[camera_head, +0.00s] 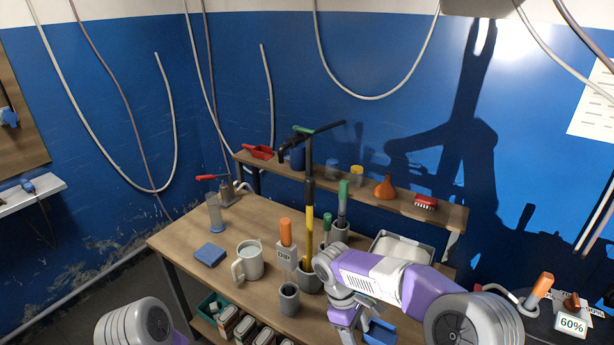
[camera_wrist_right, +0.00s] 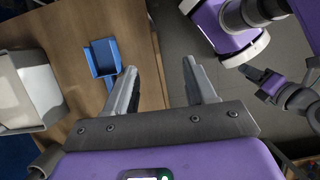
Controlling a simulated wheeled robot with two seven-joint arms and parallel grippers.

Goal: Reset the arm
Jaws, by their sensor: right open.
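My right arm reaches in from the right in the head view. Its gripper (camera_head: 345,318) hangs over the right part of the wooden workbench (camera_head: 180,240), partly hidden by the arm. In the right wrist view the right gripper (camera_wrist_right: 168,82) has its two fingers wide apart with nothing between them. Only a rounded link of my left arm shows at the bottom left of the head view. Dark parts of an arm of mine show at the right of the wrist view, jaws unclear.
The bench holds a grey mug (camera_head: 250,262), blue block (camera_head: 210,255), orange-handled tool in a holder (camera_head: 286,232), grey cup (camera_head: 289,299) and grey tray (camera_head: 402,238). A raised shelf (camera_head: 430,212) runs behind.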

